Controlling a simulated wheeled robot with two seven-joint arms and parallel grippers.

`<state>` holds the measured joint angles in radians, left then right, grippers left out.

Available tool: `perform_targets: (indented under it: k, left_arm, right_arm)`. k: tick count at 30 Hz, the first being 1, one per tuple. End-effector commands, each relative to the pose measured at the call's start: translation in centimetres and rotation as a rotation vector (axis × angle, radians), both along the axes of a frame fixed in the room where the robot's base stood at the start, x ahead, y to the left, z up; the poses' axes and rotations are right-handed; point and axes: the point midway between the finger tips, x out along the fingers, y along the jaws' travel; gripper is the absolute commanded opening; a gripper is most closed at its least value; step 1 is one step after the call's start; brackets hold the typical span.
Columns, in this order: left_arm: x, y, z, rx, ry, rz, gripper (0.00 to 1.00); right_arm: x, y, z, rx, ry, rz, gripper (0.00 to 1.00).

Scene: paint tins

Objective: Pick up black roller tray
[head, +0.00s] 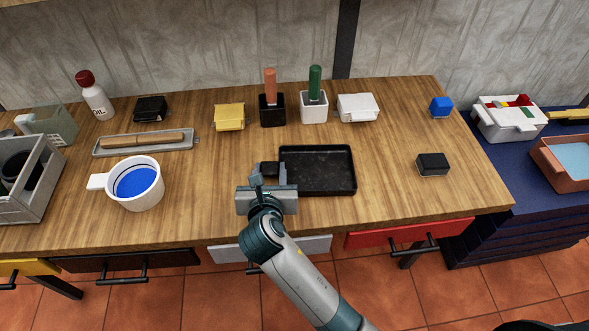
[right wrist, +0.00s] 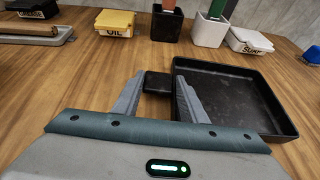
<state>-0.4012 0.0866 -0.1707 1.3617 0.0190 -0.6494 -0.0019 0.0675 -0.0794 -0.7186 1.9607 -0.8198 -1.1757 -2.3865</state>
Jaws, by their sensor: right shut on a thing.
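The black roller tray (head: 318,170) lies on the wooden table, right of the middle, as a shallow rectangular pan with a short black block-like grip at its left side. My right gripper (head: 266,180) is at that left side, its fingers shut around the grip. In the right wrist view the two grey fingers (right wrist: 158,95) stand on either side of the grip, and the tray (right wrist: 235,95) extends to the right. The tray looks level and at table height; I cannot tell whether it is lifted. My left gripper is not in view.
A white cup of blue paint (head: 137,184) stands to the left. Behind are a yellow box (head: 229,117), black (head: 272,110) and white (head: 314,107) holders, and a white box (head: 358,107). A black block (head: 433,164) sits right; the table between is clear.

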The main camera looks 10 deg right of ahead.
Motion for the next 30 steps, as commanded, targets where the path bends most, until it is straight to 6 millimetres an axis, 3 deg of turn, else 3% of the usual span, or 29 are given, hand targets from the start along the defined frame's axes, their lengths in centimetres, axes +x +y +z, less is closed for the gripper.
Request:
perform_targets:
  k: [8, 14, 30]
  left_arm:
    - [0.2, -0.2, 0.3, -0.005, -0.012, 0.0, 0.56]
    - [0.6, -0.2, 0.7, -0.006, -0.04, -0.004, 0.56]
    - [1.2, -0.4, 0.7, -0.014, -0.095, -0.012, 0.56]
  right_arm:
    - [0.0, 0.0, 1.4, 0.001, -0.002, 0.0, 0.08]
    - [0.1, 0.0, 4.6, 0.003, -0.004, 0.0, 0.08]
    - [3.9, -9.0, 10.0, -0.002, -0.004, -0.001, 0.08]
